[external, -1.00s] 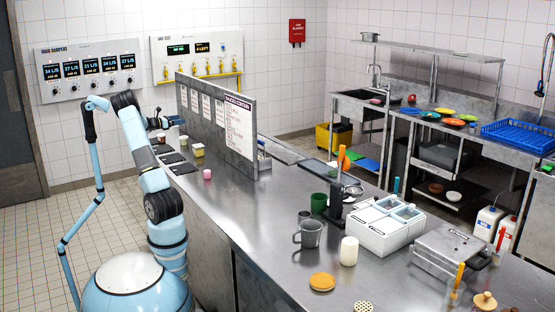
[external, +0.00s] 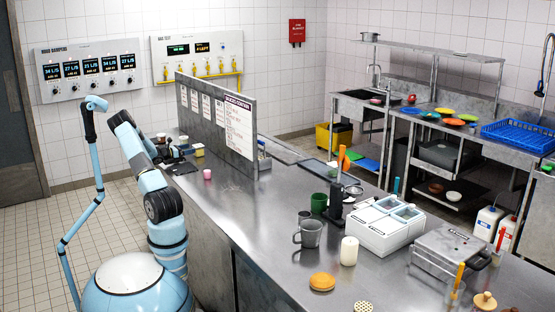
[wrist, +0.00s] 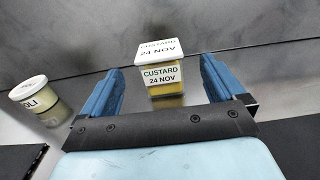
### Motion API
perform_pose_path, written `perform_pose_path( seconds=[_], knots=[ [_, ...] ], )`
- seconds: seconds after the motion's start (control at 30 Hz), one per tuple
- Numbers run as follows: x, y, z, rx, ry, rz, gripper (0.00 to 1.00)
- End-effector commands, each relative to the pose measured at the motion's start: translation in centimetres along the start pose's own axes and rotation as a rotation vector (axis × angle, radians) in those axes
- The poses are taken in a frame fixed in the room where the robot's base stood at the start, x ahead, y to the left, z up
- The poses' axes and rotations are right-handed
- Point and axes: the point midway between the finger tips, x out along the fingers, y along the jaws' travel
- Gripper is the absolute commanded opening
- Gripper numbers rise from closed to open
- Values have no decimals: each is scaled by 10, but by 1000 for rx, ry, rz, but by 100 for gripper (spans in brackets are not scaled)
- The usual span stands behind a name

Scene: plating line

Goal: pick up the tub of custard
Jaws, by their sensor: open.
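The tub of custard (wrist: 162,77) stands upright on the steel counter in the wrist view. It has a white lid, a yellow body and a label reading CUSTARD 24 NOV. My gripper (wrist: 160,84) is open, with a blue finger on each side of the tub in the picture. The tub appears ahead of the fingers, and I cannot tell whether it is between the tips. In the external view my gripper (external: 186,153) is low over the counter's far left end, close to a small yellow tub (external: 199,150) that appears to be the custard.
A second white-lidded tub (wrist: 38,95), its label ending in OLI, stands to the left in the wrist view. A grey partition (external: 215,115) rises behind the tubs. A pink cup (external: 207,174) stands nearer on the counter. The counter's middle (external: 240,195) is clear.

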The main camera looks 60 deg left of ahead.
Motion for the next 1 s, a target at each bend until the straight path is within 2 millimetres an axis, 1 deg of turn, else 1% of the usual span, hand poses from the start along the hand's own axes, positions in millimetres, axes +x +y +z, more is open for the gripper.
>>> perform_pose_path(
  seconds=[0.03,0.2,0.47,0.57,0.8,0.9,1.0],
  knots=[
    [10,-1,0,1,-1,-2,96],
    [31,0,0,0,0,0,96],
    [42,0,2,0,-1,0,96],
    [51,0,3,0,-1,0,96],
    [83,1,5,0,-1,-1,96],
    [90,1,5,0,0,0,96],
    [90,1,6,1,0,1,96]
  ],
)
